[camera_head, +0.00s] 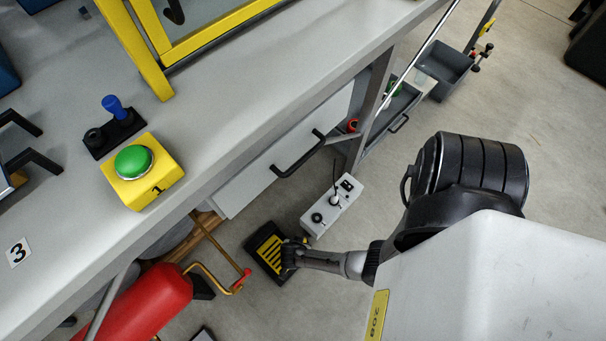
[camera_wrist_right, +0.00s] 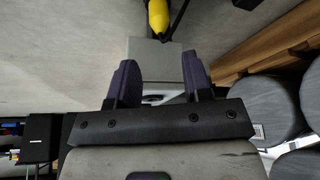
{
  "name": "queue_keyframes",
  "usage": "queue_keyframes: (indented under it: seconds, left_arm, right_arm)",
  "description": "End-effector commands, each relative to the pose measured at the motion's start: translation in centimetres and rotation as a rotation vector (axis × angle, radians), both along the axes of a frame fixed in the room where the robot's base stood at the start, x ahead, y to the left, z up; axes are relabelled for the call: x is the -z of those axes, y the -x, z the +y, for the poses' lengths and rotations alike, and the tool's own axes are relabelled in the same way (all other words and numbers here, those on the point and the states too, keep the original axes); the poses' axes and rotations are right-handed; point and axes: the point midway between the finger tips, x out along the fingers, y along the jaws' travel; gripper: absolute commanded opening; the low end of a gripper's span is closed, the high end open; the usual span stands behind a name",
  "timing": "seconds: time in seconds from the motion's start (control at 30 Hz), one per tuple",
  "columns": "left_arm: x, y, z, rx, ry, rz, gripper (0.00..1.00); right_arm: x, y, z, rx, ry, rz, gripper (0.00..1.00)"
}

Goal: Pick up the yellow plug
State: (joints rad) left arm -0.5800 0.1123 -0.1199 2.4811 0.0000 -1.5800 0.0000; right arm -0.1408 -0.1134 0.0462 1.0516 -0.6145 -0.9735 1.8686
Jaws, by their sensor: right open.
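The yellow plug (camera_wrist_right: 158,14) shows at the top edge of the right wrist view, partly cut off. It lies beyond my right fingertips, above the grey box between them in the picture. I cannot make out the plug clearly in the head view. My right gripper (camera_wrist_right: 159,66) is open and empty, its two purple-dark fingers apart. In the head view my right gripper (camera_head: 290,254) is low near the floor, over a black and yellow striped pedal (camera_head: 269,250). My left gripper is not in view.
A white socket box (camera_head: 331,205) stands beside the pedal; the grey box (camera_wrist_right: 155,62) shows in the wrist view. A red cylinder (camera_head: 150,300) with brass pipes lies left. The workbench (camera_head: 235,120) with handled drawer overhangs.

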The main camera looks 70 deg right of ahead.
Motion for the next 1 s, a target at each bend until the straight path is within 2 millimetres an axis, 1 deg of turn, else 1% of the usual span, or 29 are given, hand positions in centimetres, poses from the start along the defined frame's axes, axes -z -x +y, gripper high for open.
queue_keyframes:
  seconds: [0.03,0.2,0.3,0.43,0.63,0.73,0.87,1.0]
  left_arm:
    - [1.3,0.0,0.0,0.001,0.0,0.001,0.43]
    - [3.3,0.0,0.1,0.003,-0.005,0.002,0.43]
    - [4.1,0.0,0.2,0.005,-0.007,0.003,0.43]
    - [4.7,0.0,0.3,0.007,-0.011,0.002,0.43]
    - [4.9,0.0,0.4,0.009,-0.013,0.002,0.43]
    - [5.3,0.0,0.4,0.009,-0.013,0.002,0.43]
    - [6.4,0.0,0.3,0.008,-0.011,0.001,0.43]
    - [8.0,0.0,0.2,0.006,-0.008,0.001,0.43]
  right_arm:
    - [1.6,0.0,-0.4,-0.001,0.002,0.001,0.45]
    - [4.2,0.0,-1.6,0.0,0.002,0.0,0.45]
    - [5.3,0.0,-2.1,-0.001,0.001,0.0,0.45]
    - [6.1,0.0,-2.5,-0.001,0.001,0.0,0.45]
    - [6.5,0.0,-2.7,-0.001,0.0,0.0,0.45]
    - [6.9,0.0,-2.9,-0.001,0.001,0.0,0.45]
    - [8.1,0.1,-3.4,-0.002,0.002,0.001,0.45]
    - [9.6,0.2,-4.0,-0.002,0.001,0.001,0.45]
